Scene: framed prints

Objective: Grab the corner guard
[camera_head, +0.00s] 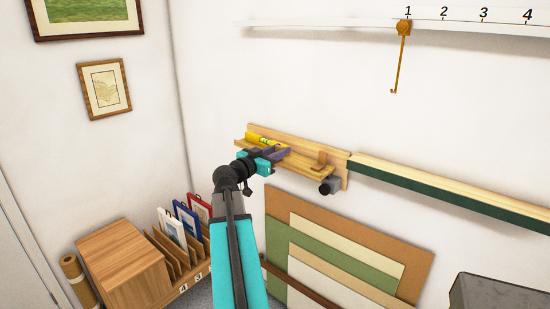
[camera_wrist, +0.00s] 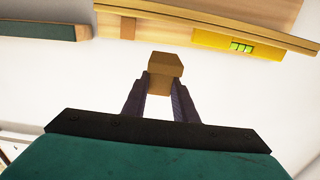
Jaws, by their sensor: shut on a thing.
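The corner guard (camera_wrist: 165,68) appears in the wrist view as a small brown block between the fingertips. My gripper (camera_wrist: 160,88) is shut on it, with a dark finger on either side. The block's wider end stands out past the fingertips. In the head view, my gripper (camera_head: 281,154) is at the front of the wooden wall shelf (camera_head: 307,169). I cannot clearly make out the held block there. In the wrist view a gap of white wall shows between the block and the shelf (camera_wrist: 200,16).
A yellow spirit level (camera_head: 266,140) lies on the shelf, left of a small brown wooden piece (camera_head: 320,158). A dark round-ended object (camera_head: 329,187) sits below the shelf's right end. A green-faced rail (camera_head: 450,202) runs right. Boards (camera_head: 410,255) lean against the wall below.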

